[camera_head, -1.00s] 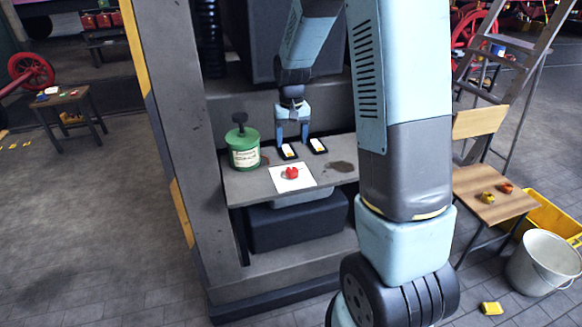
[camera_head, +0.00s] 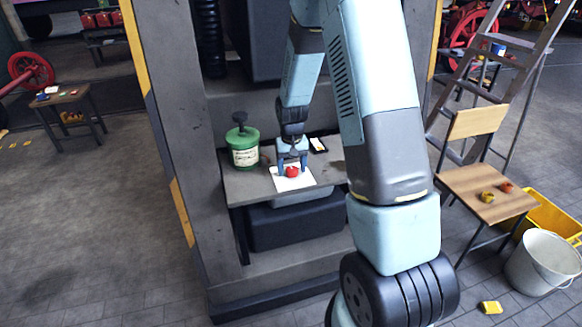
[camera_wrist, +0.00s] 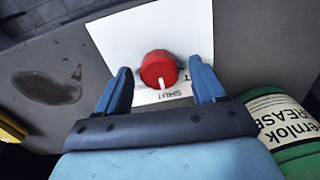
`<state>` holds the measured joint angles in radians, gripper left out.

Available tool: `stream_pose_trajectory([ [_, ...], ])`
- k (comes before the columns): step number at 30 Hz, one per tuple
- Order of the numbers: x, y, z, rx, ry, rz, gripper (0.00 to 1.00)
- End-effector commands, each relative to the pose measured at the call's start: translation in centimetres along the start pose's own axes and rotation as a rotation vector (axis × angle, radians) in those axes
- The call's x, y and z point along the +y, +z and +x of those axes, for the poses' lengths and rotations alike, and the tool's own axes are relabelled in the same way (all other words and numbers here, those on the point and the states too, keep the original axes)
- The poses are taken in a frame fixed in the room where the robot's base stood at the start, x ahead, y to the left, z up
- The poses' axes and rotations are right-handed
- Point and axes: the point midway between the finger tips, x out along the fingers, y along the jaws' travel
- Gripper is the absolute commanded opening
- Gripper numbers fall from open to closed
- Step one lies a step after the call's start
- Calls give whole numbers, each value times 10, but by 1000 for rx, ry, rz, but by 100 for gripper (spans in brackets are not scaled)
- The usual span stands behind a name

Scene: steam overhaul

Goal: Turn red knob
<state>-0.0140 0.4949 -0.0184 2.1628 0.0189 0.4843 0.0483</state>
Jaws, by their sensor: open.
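The red knob (camera_head: 292,172) sits on a white sheet (camera_head: 281,184) on the grey shelf. In the wrist view the knob (camera_wrist: 158,68) is round with a white pointer mark, which points down toward lettering that reads like "SHUT". My gripper (camera_head: 292,170) is low over the sheet at the knob. In the wrist view my gripper's two blue fingers (camera_wrist: 161,84) are spread wide, one on each side of the knob's near edge. Gaps show between both fingers and the knob, and nothing is held.
A green grease tin (camera_head: 243,147) stands on the shelf left of the knob; it also shows in the wrist view (camera_wrist: 280,125). A dark stain (camera_wrist: 47,88) marks the shelf.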

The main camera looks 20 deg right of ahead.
Motion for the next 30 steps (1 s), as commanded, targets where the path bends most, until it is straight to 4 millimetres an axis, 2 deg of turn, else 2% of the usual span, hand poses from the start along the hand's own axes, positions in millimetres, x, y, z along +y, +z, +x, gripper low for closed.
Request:
stream_pose_trajectory([
  [4,0,0,0,0,0,0,68],
  [21,0,0,0,0,0,-1,14],
  [30,0,0,0,0,1,35,13],
])
